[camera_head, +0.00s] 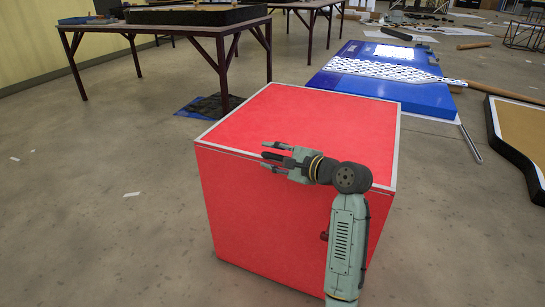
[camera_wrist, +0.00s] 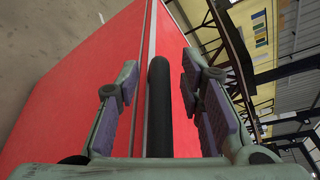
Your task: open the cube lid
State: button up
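The large red cube (camera_head: 260,220) stands on the floor in the head view, with pale edging along its top. Its lid (camera_head: 300,118) lies flat and looks shut. My gripper (camera_head: 265,156) is at the front upper edge of the cube, pointing left, with its fingers apart. The wrist view shows the fingers spread either side of a dark rod (camera_wrist: 159,105). I cannot tell whether this rod belongs to my gripper. Red faces of the cube (camera_wrist: 75,85) and a pale edge strip show behind it. Contact with the lid cannot be told. My arm hides part of the front face.
A brown table (camera_head: 170,28) stands behind left. A blue panel (camera_head: 385,78) lies behind right, with a thin rod (camera_head: 468,142) beside it. A dark-framed tan board (camera_head: 522,140) is at the right. The floor left of the cube is mostly clear.

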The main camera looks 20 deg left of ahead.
jog(key=shift+c, duration=0.6)
grip_shut()
